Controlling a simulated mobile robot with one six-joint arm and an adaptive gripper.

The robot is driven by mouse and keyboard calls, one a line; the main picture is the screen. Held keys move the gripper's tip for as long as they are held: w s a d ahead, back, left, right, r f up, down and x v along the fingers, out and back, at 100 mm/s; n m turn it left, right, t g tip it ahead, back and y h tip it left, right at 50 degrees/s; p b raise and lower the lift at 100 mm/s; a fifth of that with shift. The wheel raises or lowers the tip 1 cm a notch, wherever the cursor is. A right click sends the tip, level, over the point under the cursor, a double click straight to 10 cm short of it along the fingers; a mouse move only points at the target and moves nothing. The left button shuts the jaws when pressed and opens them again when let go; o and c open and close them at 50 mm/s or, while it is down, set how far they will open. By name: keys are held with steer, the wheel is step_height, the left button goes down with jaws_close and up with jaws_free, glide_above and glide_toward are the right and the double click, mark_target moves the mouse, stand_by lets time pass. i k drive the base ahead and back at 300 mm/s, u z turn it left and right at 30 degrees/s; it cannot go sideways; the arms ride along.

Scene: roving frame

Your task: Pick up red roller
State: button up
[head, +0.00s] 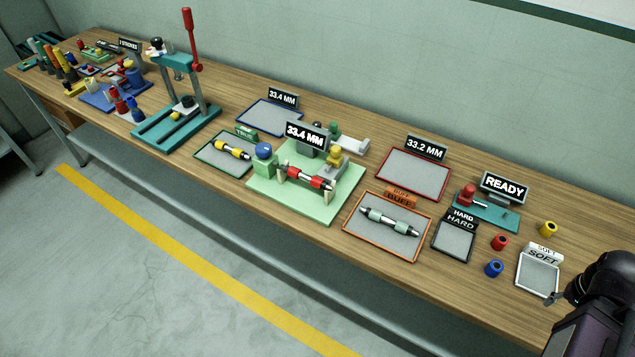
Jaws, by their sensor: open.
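A red roller (308,177) with metal shaft ends lies across the supports of the green measuring stand (325,211), beneath a "33.4 MM" display. A short red cylinder (500,242) with a dark top stands on the bench to the right, between the HARD and SOFT trays. My gripper (553,298) is at the lower right edge beside the SOFT tray, open, apart from both red things. It is small in view and partly hidden by my dark arm.
A yellow cylinder (547,229) and a blue cylinder (494,268) stand near the short red one. The HARD tray (439,251) and SOFT tray (530,288) look empty. A green roller (390,221) lies in the BUFF tray (349,229). A teal press (141,137) stands farther left.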

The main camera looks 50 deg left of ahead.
mark_target(316, 181)
steer(key=k, duration=1.5)
steer(key=u, duration=1.7)
steer(key=i, duration=1.05)
steer(key=z, duration=0.1)
